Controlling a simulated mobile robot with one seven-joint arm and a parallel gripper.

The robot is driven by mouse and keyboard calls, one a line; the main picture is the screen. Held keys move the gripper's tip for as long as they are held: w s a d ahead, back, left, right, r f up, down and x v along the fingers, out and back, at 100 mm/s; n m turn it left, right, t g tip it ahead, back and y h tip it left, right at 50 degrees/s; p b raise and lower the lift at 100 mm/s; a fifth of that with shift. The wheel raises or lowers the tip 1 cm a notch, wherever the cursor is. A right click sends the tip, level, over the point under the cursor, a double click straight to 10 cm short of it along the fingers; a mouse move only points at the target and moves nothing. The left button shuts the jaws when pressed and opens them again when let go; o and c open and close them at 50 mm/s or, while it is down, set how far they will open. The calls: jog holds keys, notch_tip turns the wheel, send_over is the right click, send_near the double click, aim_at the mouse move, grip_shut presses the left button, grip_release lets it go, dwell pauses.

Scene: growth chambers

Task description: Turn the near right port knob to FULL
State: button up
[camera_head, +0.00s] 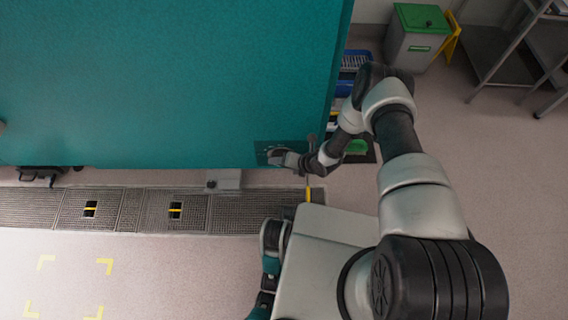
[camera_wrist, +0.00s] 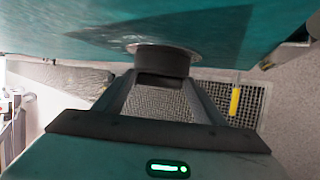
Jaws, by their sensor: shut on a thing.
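The port knob (camera_wrist: 165,60) is a dark round knob on a silvery base ring on the teal chamber face, at the top middle of the wrist view. My gripper (camera_wrist: 161,77) is shut on it, with one finger at each side. In the head view my gripper (camera_head: 275,156) is at the lower right edge of the teal chamber (camera_head: 170,80), against a small dark panel (camera_head: 261,146). The knob's pointer and the FULL mark cannot be made out, so its setting cannot be told.
A floor grating (camera_head: 140,210) runs below the chamber edge. A grey bin with a green lid (camera_head: 418,35) and a metal rack (camera_head: 500,50) stand at the back right. Open floor lies at the right.

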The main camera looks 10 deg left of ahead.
jog(key=y, duration=0.2)
jog(key=shift+d+f+m+g+y, duration=0.25)
jog(key=shift+f+m+g+y, duration=0.05)
jog(key=shift+m+y, duration=0.1)
jog(key=shift+d+f+m+y, duration=0.15)
jog(key=shift+m+y, duration=0.25)
jog(key=shift+y, duration=1.4)
jog(key=shift+w, duration=0.1)
jog(key=o, duration=0.9)
jog(key=p+v, duration=0.3)
jog(key=v, duration=1.4)
jog(key=shift+d+p, duration=0.2)
jog(key=shift+p, duration=0.1)
